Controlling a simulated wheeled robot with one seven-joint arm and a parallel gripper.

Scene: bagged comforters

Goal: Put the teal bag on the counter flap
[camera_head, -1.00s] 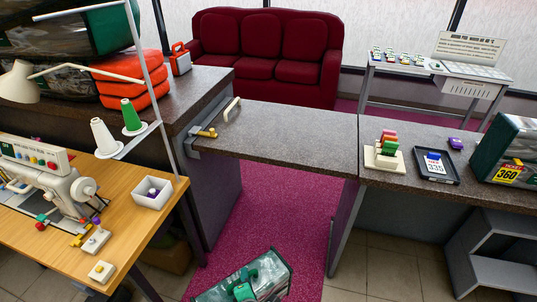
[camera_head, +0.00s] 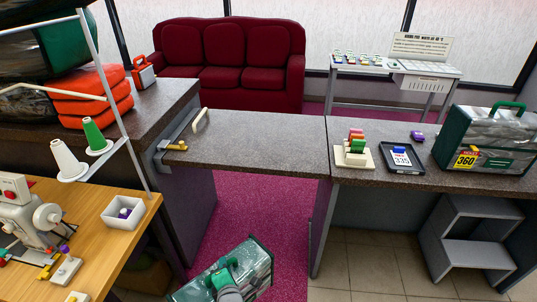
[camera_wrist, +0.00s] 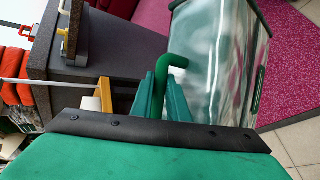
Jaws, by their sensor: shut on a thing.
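The teal bag (camera_head: 250,262), clear-sided with dark teal edging, is at the bottom of the head view, in front of the counter gap and below counter height. My gripper (camera_head: 222,282) is shut on its green handle (camera_wrist: 178,62); the bag hangs tilted in the wrist view (camera_wrist: 218,45). The counter flap (camera_head: 260,145) lies flat across the gap, with a bare speckled top. A pale handle (camera_head: 201,119) and a brass latch (camera_head: 175,146) are at its left end.
A green bag (camera_head: 487,140) labelled 360, a tag stand (camera_head: 354,150) and a black tray (camera_head: 402,158) stand on the right counter. A sewing table (camera_head: 85,240) with a white bin (camera_head: 124,212) is at left. Orange folded stacks (camera_head: 95,103) sit on the left counter.

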